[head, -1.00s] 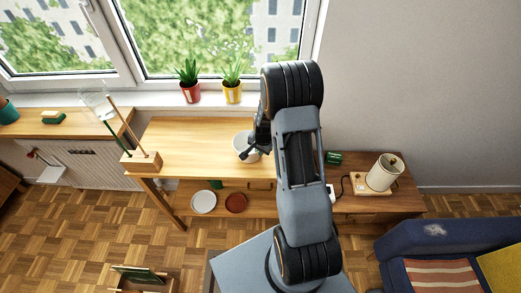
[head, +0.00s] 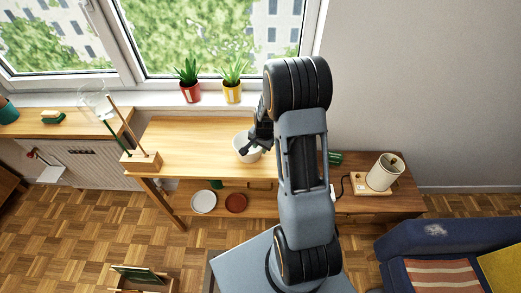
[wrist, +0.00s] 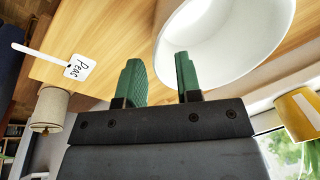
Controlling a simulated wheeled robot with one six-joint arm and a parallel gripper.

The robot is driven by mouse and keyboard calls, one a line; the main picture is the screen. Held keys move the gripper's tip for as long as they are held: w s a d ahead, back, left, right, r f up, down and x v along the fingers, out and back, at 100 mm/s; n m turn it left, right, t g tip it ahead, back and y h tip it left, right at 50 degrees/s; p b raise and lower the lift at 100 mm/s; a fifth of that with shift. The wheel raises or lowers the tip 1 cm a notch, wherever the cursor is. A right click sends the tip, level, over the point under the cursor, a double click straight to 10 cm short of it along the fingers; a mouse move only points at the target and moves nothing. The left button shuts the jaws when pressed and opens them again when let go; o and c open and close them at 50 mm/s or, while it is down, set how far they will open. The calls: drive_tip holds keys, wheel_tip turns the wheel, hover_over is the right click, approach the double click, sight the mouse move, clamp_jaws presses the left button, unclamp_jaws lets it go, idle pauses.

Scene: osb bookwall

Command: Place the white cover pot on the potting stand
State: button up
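The white cover pot (head: 241,143) stands on the light wooden table (head: 190,135) below the window, partly hidden by my gripper. This table, with a lower shelf, may be the potting stand; I cannot tell for sure. My gripper (head: 250,150) is at the pot's right side in the head view. In the wrist view the pot (wrist: 222,40) fills the upper right, its open mouth showing. The two green fingers of my gripper (wrist: 160,75) are apart, with the pot's rim near the gap between them. I cannot tell whether they touch it.
A red pot (head: 190,92) and a yellow pot (head: 232,93) stand on the sill. A wooden block with tall sticks (head: 142,161) is at the table's left. Two saucers (head: 204,202) lie on the shelf below. A lamp (head: 383,172) stands right. A written tag (wrist: 78,67) shows in the wrist view.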

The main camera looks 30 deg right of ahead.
drive_tip(key=s+a+r+n, duration=0.1)
drive_tip(key=s+a+r, duration=0.1)
drive_tip(key=r, duration=0.5)
drive_tip(key=s+a+r+n, duration=0.1)
drive_tip(key=s+r, duration=0.1)
drive_tip(key=r, duration=0.5)
drive_tip(key=s+a+r+n+t, duration=0.1)
drive_tip(key=s+a+r+n, duration=0.3)
drive_tip(key=s+n, duration=0.1)
drive_tip(key=s+a+r+n+t, duration=0.1)
drive_tip(key=s+a+r+n, duration=0.3)
drive_tip(key=s, duration=0.4)
drive_tip(key=shift+s+a+r+n+b, duration=0.3)
drive_tip(key=shift+a+r+n, duration=0.1)
drive_tip(key=shift+a, duration=0.35)
